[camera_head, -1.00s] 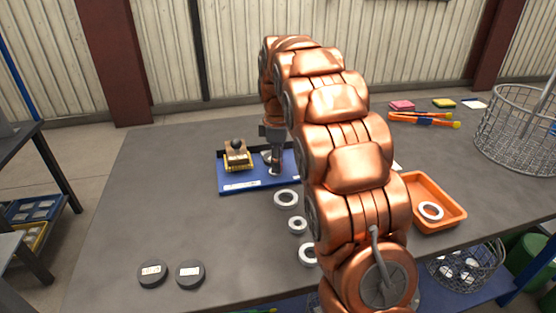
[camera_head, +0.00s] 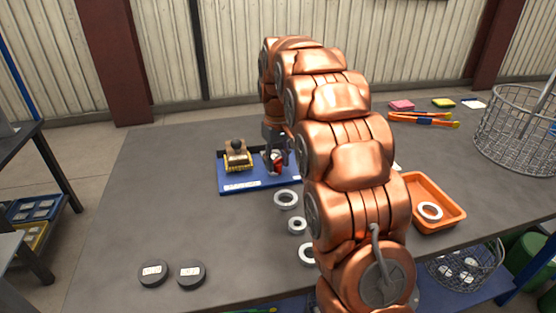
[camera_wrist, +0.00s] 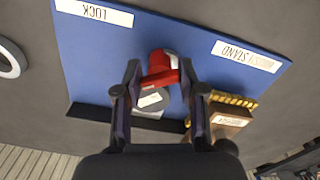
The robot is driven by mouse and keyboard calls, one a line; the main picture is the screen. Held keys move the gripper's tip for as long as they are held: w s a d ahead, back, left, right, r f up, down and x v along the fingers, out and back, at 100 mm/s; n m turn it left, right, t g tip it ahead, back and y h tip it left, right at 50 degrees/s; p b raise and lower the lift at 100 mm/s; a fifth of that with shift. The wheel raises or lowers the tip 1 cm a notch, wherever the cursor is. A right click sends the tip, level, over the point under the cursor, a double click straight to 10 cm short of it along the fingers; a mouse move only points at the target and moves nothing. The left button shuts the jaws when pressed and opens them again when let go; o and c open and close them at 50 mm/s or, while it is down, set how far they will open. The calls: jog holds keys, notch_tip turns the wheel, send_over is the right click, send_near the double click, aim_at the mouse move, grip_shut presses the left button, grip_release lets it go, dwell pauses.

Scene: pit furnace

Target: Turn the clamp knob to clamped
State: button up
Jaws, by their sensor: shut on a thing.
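The red clamp knob (camera_wrist: 160,68) sits on a grey round base with a white label (camera_wrist: 152,100), on the blue board (camera_wrist: 85,50). In the head view the red knob (camera_head: 278,167) shows small at the board's right part, partly behind my gripper (camera_head: 275,160). In the wrist view my gripper (camera_wrist: 160,76) points down at it, one finger on each side, shut on the red knob. The board bears a LOCK label (camera_wrist: 95,12) and a STAND label (camera_wrist: 246,56). I cannot read the knob's setting.
A yellow-edged stand with a brown block and dark ball (camera_head: 238,155) is left of the knob. Pale rings (camera_head: 286,199) lie in front of the board. An orange tray (camera_head: 452,205) and a wire basket (camera_head: 515,125) stand right. Two dark discs (camera_head: 152,272) lie front left.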

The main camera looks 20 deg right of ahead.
aim_at(278, 160)
jog(key=m, duration=1.2)
jog(key=shift+p, duration=0.4)
jog(key=shift+m, duration=0.3)
jog(key=o, duration=0.9)
jog(key=shift+r, duration=6)
jog(key=shift+s, duration=0.1)
